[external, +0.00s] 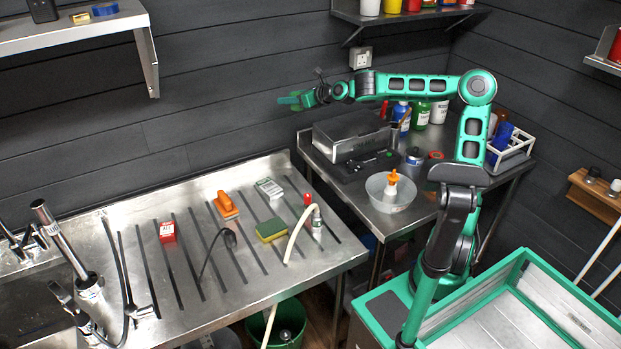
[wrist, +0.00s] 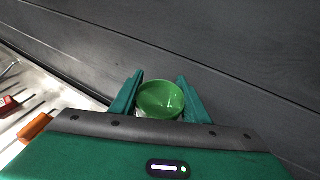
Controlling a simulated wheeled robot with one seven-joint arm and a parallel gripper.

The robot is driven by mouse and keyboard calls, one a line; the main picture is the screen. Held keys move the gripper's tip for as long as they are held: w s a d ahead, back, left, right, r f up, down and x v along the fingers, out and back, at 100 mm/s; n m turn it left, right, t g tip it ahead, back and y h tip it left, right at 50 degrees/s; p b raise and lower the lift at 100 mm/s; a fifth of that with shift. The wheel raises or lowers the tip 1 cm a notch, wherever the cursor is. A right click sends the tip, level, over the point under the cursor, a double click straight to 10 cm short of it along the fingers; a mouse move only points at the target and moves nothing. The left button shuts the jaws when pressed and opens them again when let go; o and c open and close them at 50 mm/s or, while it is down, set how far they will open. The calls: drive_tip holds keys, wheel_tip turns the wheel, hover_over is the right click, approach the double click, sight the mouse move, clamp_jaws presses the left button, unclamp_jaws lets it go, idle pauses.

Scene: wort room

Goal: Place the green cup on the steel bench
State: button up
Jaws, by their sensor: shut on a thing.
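The green cup (wrist: 160,100) sits between the two fingers of my gripper (wrist: 156,97) in the wrist view, with its open mouth facing the camera. My gripper is shut on it. In the external view my gripper (external: 296,100) is stretched out to the left, high in front of the dark wall, and the cup is small and hard to separate from the fingers. The steel bench (external: 140,250) with its grooved drainboard is below and to the left of my gripper. The cup is held in the air, apart from the bench.
On the bench stand a red box (external: 167,232), an orange brush (external: 227,205), a green-yellow sponge (external: 271,230), a white box (external: 269,188) and a hose (external: 299,235). A tap (external: 60,240) is at the left. A side table holds a grey case (external: 350,133) and a bowl (external: 391,193).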

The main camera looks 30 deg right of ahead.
drive_tip(key=s+d+m+h, duration=0.1)
drive_tip(key=s+d, duration=0.1)
drive_tip(key=d, duration=1.3)
drive_tip(key=s+d+m+t+h, duration=0.1)
drive_tip(key=s+d+m+h, duration=0.1)
drive_tip(key=d, duration=1.3)
drive_tip(key=shift+s+r, duration=0.15)
drive_tip(key=shift+s, duration=0.4)
drive_tip(key=s+d+h, duration=0.1)
drive_tip(key=s+d, duration=0.1)
drive_tip(key=d, duration=0.2)
drive_tip(key=s+d+m, duration=0.1)
drive_tip(key=s+d, duration=0.2)
drive_tip(key=d, duration=0.2)
drive_tip(key=s+d+h, duration=0.1)
drive_tip(key=s+d, duration=0.1)
drive_tip(key=d, duration=0.2)
drive_tip(key=shift+s+d+m+h, duration=0.25)
drive_tip(key=shift+s+m+h, duration=0.05)
drive_tip(key=shift+s+m, duration=0.1)
drive_tip(key=shift+c, duration=0.2)
drive_tip(key=m+h, duration=0.1)
drive_tip(key=h, duration=0.1)
hover_over(425, 138)
wheel_tip(425, 138, down, 12)
drive_tip(key=r, duration=0.1)
drive_tip(key=shift+m, duration=0.3)
drive_tip(key=shift+a+f, duration=0.1)
drive_tip(key=shift+f, duration=5.45)
